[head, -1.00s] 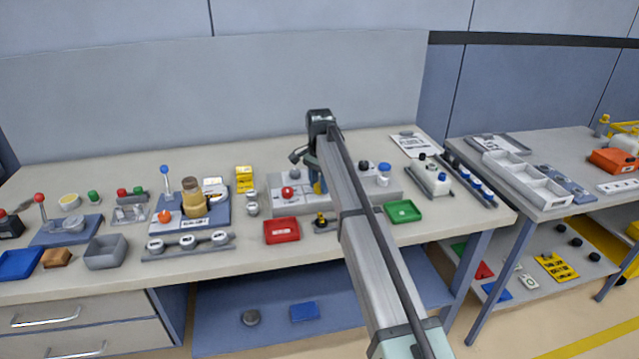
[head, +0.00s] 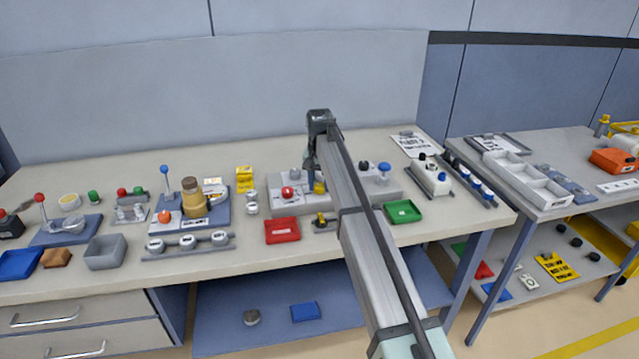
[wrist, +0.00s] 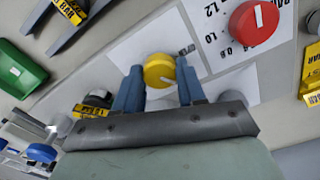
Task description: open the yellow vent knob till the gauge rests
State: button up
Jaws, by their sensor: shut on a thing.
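The yellow vent knob (wrist: 159,70) is round with a pale mark on top and shows between my fingers in the wrist view. My gripper (wrist: 159,82) is shut on it, one blue-grey finger on each side. In the head view the yellow knob (head: 320,187) shows partly below my gripper (head: 314,178), on the grey panel. A red knob (wrist: 253,22) with a printed bar scale sits to its right in the wrist view; it also shows in the head view (head: 288,191). I cannot make out the task's gauge or its needle.
A red tray (head: 282,230) and a green tray (head: 403,211) stand in front of the panel (head: 300,208). A blue-topped knob (head: 384,168) stands on the panel's right part. My arm hides the panel's middle. Three round dials (head: 188,242) sit on a rail to the left.

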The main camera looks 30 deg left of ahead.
aim_at(320, 185)
jog(key=n, duration=0.5)
jog(key=shift+n, duration=2.4)
jog(key=o, duration=1.1)
jog(key=shift+c, duration=0.2)
jog(key=shift+r, duration=0.1)
notch_tip(320, 185, up, 14)
